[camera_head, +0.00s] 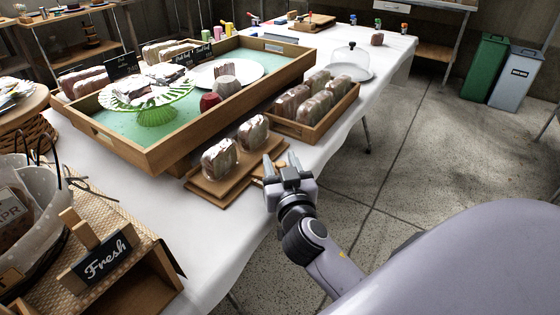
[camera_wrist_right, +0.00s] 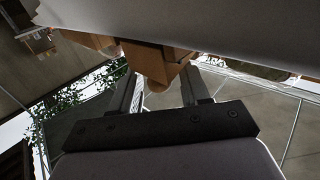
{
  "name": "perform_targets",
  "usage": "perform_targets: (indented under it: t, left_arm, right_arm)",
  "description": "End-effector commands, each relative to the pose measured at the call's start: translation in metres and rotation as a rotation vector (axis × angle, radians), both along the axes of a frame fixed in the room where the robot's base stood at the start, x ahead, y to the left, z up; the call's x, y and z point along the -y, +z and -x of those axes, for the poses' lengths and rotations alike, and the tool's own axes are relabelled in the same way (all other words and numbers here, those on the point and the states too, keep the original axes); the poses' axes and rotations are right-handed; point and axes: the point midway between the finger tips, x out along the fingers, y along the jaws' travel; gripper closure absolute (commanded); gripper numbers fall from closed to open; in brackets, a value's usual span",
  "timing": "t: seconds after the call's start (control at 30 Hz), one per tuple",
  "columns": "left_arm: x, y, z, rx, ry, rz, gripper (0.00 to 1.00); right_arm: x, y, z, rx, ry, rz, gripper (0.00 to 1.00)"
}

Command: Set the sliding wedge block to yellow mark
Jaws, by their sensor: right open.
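A low wooden stand (camera_head: 212,193) at the table's front edge holds two wrapped loaves (camera_head: 220,158). My right gripper (camera_head: 282,162) is at the stand's right end, with its fingers apart. In the right wrist view the gripper (camera_wrist_right: 165,92) is open, and a wooden block (camera_wrist_right: 158,62) with a rounded lower tip shows between and beyond the fingertips. This may be the sliding wedge block; I cannot tell whether the fingers touch it. In the head view the gripper partly hides that end of the stand. I cannot make out a yellow mark. My left gripper is not in view.
A large wooden tray (camera_head: 160,158) with a green cake stand (camera_head: 152,112) is behind the stand. A wooden crate of wrapped loaves (camera_head: 303,131) stands to the right. A "Fresh" sign (camera_head: 103,262) is at the front left. Open floor (camera_head: 400,185) lies right of the table.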

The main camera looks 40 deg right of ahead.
Motion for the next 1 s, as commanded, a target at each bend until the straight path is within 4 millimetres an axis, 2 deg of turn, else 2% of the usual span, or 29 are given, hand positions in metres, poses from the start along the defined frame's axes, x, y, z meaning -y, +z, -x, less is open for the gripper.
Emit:
perform_targets:
  t: [0.13, 0.17, 0.2, 0.3, 0.53, 0.77, 1.0]
  left_arm:
    - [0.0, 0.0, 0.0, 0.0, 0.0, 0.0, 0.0]
    - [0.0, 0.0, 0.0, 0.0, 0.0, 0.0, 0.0]
    - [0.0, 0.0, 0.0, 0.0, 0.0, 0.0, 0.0]
    - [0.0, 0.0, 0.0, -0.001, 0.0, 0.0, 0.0]
    - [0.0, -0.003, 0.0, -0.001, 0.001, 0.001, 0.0]
    - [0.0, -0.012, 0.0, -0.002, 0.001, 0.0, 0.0]
    - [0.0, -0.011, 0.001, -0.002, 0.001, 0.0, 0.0]
  right_arm:
    - [0.0, 0.0, 0.0, 0.0, 0.0, 0.0, 0.54]
    - [0.0, 0.0, 0.0, 0.0, 0.0, 0.0, 0.57]
    - [0.0, 0.0, 0.0, 0.0, 0.0, 0.0, 0.7]
    - [0.0, 0.0, 0.0, 0.0, 0.0, 0.001, 1.0]
    - [-0.001, -0.001, -0.003, -0.001, -0.001, -0.001, 1.0]
    - [-0.008, -0.002, -0.021, 0.001, -0.003, -0.002, 1.0]
    - [-0.008, -0.001, -0.021, -0.001, -0.002, 0.001, 1.0]
